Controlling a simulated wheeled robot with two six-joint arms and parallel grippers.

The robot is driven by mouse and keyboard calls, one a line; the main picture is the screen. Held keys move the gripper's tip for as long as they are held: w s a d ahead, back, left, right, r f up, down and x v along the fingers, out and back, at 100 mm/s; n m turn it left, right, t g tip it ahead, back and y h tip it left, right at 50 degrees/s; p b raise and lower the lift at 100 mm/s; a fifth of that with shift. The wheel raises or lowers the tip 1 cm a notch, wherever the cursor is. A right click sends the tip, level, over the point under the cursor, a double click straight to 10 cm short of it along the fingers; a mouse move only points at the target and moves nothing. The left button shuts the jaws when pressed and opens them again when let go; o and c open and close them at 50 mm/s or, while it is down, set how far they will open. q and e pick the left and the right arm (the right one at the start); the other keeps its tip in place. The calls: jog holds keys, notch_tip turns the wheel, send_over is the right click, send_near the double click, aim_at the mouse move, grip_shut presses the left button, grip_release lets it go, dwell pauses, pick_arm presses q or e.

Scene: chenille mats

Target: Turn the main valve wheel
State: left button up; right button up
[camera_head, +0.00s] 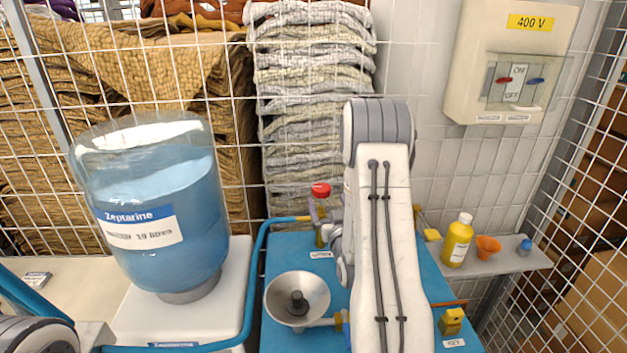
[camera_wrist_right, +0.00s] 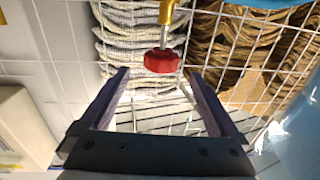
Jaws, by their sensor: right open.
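The red valve wheel (camera_head: 321,189) sits on a brass-coloured valve on the blue surface, just left of my right arm. It also shows in the right wrist view, where the red wheel (camera_wrist_right: 162,61) lies ahead of and between the two fingertips. My right gripper (camera_wrist_right: 159,75) is open, with nothing between its purple-grey fingers. In the head view my right arm hides most of the gripper (camera_head: 316,211), which is close below the wheel. Whether a finger touches the wheel cannot be told. Only a piece of my left arm shows at the bottom left; its gripper is out of view.
A large blue jar (camera_head: 160,220) stands left, beside a blue pipe (camera_head: 257,265). A metal funnel bowl (camera_head: 297,297) stands in front of the valve. A shelf (camera_head: 520,259) at right holds a yellow bottle (camera_head: 457,241) and orange funnel (camera_head: 487,247). Wire mesh stands behind.

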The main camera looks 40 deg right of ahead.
aim_at(320, 184)
jog(key=p+x, duration=0.3)
jog(key=x, duration=0.5)
jog(key=shift+w+r+p, duration=0.1)
jog(key=shift+w+p, duration=0.2)
jog(key=shift+w+d, duration=0.25)
jog(key=shift+w, duration=0.35)
